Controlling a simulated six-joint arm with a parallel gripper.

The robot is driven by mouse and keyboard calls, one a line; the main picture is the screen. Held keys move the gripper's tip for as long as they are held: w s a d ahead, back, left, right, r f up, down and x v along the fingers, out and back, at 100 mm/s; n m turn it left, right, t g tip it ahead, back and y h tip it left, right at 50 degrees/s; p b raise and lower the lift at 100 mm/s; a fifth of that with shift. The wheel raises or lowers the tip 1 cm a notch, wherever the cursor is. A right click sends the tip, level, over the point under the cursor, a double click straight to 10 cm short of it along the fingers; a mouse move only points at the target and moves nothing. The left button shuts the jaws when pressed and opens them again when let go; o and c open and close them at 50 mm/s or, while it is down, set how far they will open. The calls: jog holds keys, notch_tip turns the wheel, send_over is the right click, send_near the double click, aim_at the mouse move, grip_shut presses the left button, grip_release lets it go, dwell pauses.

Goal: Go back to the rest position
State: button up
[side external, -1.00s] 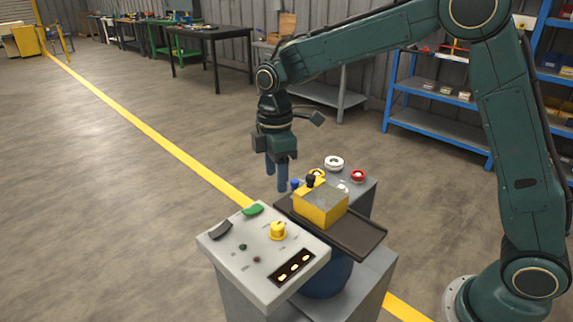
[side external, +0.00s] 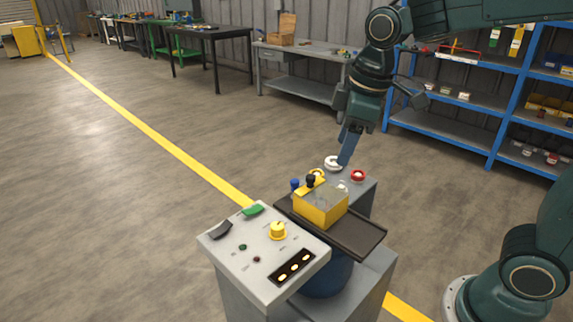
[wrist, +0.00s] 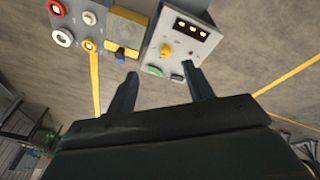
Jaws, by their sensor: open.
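My gripper (side external: 348,146) hangs above the back of the stand in the side view, its blue fingers pointing down. In the wrist view my gripper (wrist: 160,88) shows two fingers spread apart with nothing between them. The control panel (side external: 226,232) in front carries a yellow knob (side external: 278,231), a green rocker (side external: 252,210) and a dark rocker (side external: 221,230). In the side view the fingers overlap the white ring (side external: 333,162); I cannot tell the gap in depth.
A red ring (side external: 358,175) and a blue knob (side external: 295,184) are by the yellow box. A blue shelf rack (side external: 440,125) and a grey workbench (side external: 300,60) stand behind. Open floor (side external: 90,200) with a yellow line lies to the left.

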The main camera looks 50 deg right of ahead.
jog(key=s+d+m+t, duration=0.3)
jog(key=s+m, duration=0.4)
jog(key=s, duration=0.8)
jog(key=shift+f, duration=0.25)
